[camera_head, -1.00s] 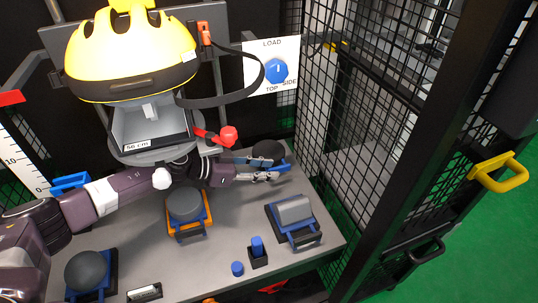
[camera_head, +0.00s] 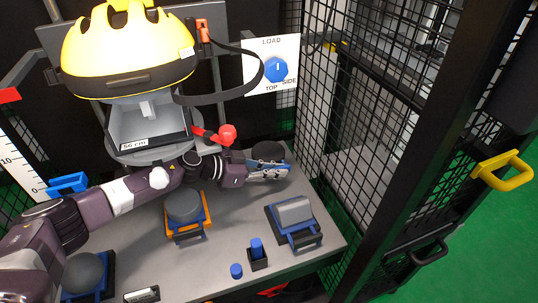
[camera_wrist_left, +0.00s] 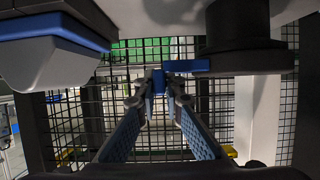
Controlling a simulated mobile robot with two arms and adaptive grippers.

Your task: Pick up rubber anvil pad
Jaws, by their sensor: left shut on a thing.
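A dark flat-topped round anvil (camera_head: 268,150) with a blue base and handle stands at the back right of the bench. I take it for the rubber anvil pad. My left gripper (camera_head: 284,171) lies level against its front side and partly covers its base. In the wrist view the left gripper (camera_wrist_left: 158,84) is shut on its blue handle (camera_wrist_left: 187,66), and the dark round body (camera_wrist_left: 238,25) hangs at the upper right of that upside-down picture. It looks to be still at bench level. My right gripper is not in view.
Other anvils stand on the grey bench (camera_head: 225,268): a dark round one on an orange base (camera_head: 184,206), a grey block (camera_head: 294,211) and a dark dome (camera_head: 84,270). The yellow helmet (camera_head: 130,55) hangs above my arm. A mesh cage (camera_head: 355,120) bounds the right.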

